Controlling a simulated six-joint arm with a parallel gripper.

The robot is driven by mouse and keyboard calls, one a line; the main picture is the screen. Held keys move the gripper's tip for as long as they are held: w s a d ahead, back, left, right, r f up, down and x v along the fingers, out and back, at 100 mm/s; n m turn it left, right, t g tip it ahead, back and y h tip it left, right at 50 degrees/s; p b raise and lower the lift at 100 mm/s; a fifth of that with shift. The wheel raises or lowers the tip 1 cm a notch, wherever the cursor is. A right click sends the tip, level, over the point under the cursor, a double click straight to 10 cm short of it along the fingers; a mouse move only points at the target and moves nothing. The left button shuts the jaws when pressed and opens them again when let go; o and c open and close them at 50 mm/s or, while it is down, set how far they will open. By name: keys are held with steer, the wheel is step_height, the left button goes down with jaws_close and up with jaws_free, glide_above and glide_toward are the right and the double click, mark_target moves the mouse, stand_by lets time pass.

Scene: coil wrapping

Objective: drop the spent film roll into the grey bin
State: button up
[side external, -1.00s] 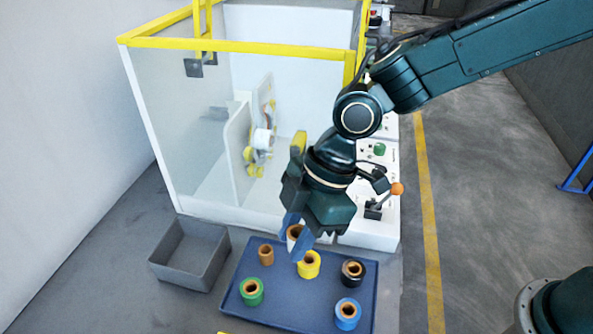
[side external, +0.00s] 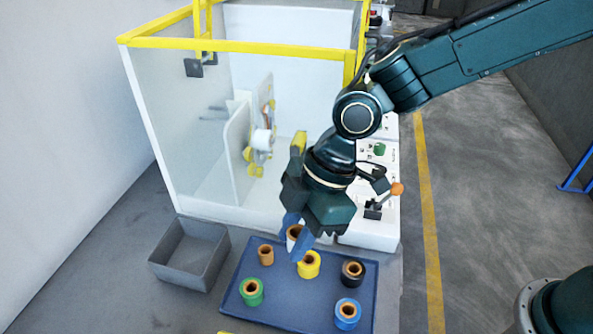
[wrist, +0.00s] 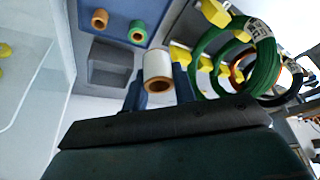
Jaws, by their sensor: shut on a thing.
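My gripper (side external: 294,237) is shut on a white film roll with an orange-brown core; the roll (wrist: 157,68) sits between the two blue fingers in the wrist view. In the side view the roll is partly hidden by the fingers. It is held above the back edge of the blue tray, to the right of the grey bin. The grey bin (side external: 182,276) stands on the floor left of the tray and looks empty. It also shows in the wrist view (wrist: 108,62).
The blue tray (side external: 280,317) holds a small orange-brown roll (side external: 265,256) and green, yellow, black and blue rolls. The white machine with yellow frame bars (side external: 240,45) stands behind. An orange-knobbed lever (side external: 397,189) is right of my gripper. Green coils (wrist: 262,60) show in the wrist view.

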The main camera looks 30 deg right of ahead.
steer(key=shift+w, duration=0.1)
steer(key=w+a+f+m+t, duration=0.1)
steer(key=w+a+f+m, duration=0.1)
steer(key=w, duration=0.4)
steer(key=w+a+f+m+t+h, duration=0.1)
steer(key=w+a+f+m, duration=0.2)
steer(key=w+a, duration=0.3)
steer(key=w+a+f+m+t, duration=0.1)
steer(key=w+a+f+m, duration=0.2)
steer(key=w, duration=0.5)
steer(key=shift+w+a+f+m+h, duration=0.25)
steer(key=shift+a+m+h, duration=0.15)
steer(key=shift+a+m, duration=0.35)
steer(key=shift+a, duration=0.1)
steer(key=shift+n, duration=0.25)
steer(key=shift+f, duration=2.95)
steer(key=o, duration=1)
